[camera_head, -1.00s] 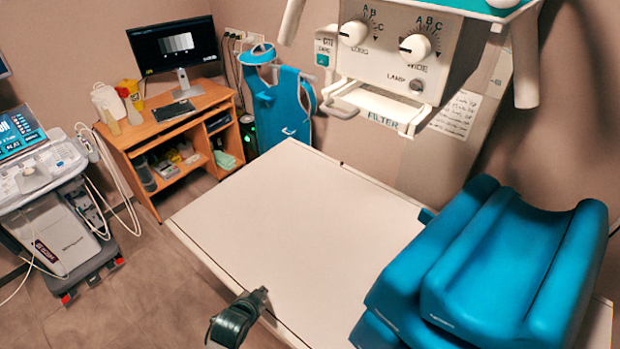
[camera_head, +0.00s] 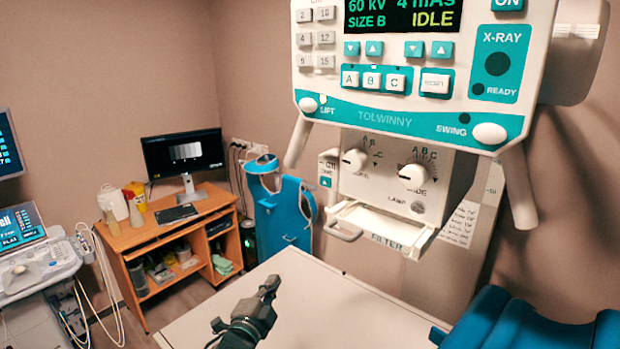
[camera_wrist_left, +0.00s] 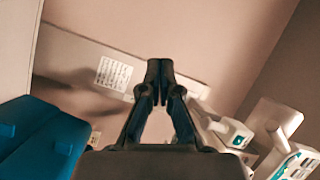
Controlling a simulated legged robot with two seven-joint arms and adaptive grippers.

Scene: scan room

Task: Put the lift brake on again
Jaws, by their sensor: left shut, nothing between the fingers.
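The white LIFT knob (camera_head: 308,105) sits at the lower left corner of the X-ray control panel (camera_head: 400,118). A white SWING knob (camera_head: 489,133) sits at its lower right. I cannot tell from the LIFT knob's look whether the brake is on. My left gripper (camera_head: 271,285) is shut and empty, below the panel and above the table, well apart from the LIFT knob. In the left wrist view its fingertips (camera_wrist_left: 160,66) meet, with part of the white and teal X-ray unit (camera_wrist_left: 232,134) to the right. My right gripper is not in view.
The collimator box with dials (camera_head: 390,180) and its filter tray (camera_head: 385,225) hang under the panel, flanked by handle bars. The pale table (camera_head: 330,310) lies below. Blue cushions (camera_head: 540,320) are at lower right. A wooden desk (camera_head: 150,237) and ultrasound cart (camera_head: 40,265) stand left.

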